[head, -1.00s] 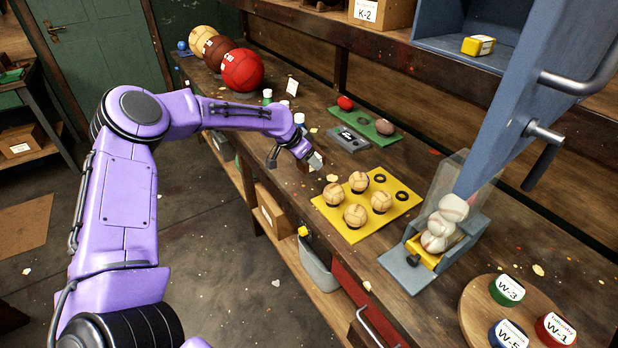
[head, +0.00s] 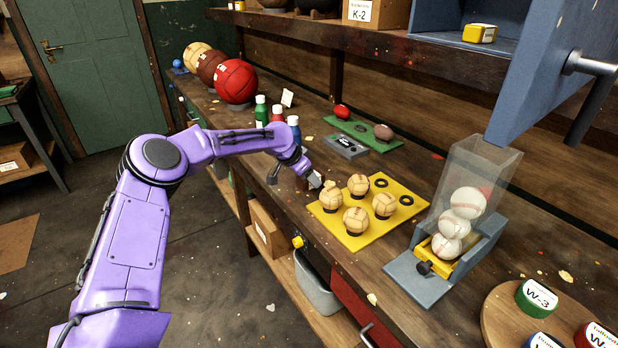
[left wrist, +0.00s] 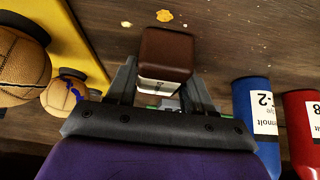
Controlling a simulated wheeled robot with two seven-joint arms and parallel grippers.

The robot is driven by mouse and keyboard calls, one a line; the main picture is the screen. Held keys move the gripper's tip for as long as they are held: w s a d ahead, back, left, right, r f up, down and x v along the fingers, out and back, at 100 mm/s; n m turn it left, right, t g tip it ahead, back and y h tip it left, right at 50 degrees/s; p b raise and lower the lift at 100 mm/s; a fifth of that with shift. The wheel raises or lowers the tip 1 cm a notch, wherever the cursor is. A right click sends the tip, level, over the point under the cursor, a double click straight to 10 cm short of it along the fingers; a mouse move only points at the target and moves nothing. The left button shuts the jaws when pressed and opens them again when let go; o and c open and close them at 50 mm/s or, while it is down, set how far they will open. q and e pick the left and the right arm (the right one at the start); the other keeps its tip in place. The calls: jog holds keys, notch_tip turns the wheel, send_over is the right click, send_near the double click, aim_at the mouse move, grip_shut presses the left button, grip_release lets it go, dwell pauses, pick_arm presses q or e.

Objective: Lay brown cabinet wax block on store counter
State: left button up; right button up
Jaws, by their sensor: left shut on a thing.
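My left gripper (head: 306,180) is low over the wooden store counter (head: 300,122), beside the yellow ball mat. In the left wrist view the left gripper (left wrist: 161,92) is shut on the brown cabinet wax block (left wrist: 166,50), a small brown block with a white label on its near side. The counter top shows close behind the block; I cannot tell whether the block touches it. In the head view the block is mostly hidden by the fingers. My right gripper is not in view.
The yellow mat (head: 352,238) with several tan balls lies just right of the gripper. Green, red and blue bottles (head: 293,126) stand just behind the arm. A grey-blue dispenser (head: 432,284) with baseballs stands further right. A green tray (head: 372,134) lies toward the back.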

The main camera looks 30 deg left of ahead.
pick_arm(q)
jog(key=o, duration=1.1)
jog(key=shift+f, duration=0.1)
jog(key=v, duration=1.2)
jog(key=shift+r, duration=0.25)
